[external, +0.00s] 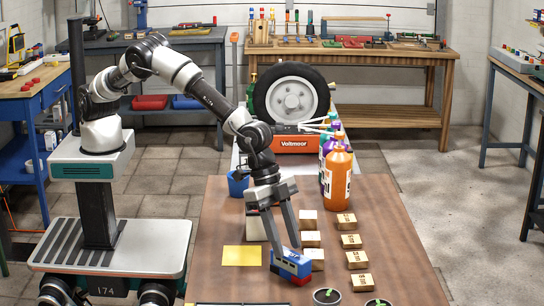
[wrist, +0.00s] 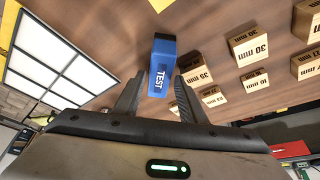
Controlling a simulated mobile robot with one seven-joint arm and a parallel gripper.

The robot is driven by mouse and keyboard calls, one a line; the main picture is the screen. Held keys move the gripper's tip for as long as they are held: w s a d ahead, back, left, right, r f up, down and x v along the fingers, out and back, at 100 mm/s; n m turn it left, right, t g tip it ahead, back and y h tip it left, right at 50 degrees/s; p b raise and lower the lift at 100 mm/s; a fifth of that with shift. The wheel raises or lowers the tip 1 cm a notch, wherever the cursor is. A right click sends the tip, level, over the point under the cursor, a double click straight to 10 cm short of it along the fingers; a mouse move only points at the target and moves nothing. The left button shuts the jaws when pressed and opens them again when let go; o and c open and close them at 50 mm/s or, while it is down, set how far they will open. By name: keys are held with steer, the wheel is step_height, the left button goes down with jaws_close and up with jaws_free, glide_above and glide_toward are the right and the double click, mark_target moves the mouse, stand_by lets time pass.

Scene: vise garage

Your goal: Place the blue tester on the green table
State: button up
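The blue tester (external: 291,265) has a red part at one end and stands on the brown wooden table (external: 215,215). In the wrist view the tester (wrist: 160,72) shows its TEST label. My gripper (external: 288,251) reaches down to the tester from above. In the wrist view my gripper's fingers (wrist: 160,90) are apart on either side of the tester, with a thin gap showing at the left finger. I cannot tell if the fingers touch it. I cannot make out a clearly green tabletop in either view.
Several wooden blocks (external: 347,222) marked in millimetres stand right of the tester. A yellow sheet (external: 241,256) lies to its left. Orange and purple bottles (external: 337,178), a blue cup (external: 238,184) and a wheel (external: 292,96) stand behind. Small plant pots (external: 327,297) are near the front edge.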

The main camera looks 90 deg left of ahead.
steer(key=v, duration=0.6)
steer(key=shift+r, duration=0.15)
steer(key=o, duration=0.4)
steer(key=shift+s+a+r, duration=0.15)
steer(key=shift+a+r, duration=0.05)
steer(key=shift+r, duration=0.15)
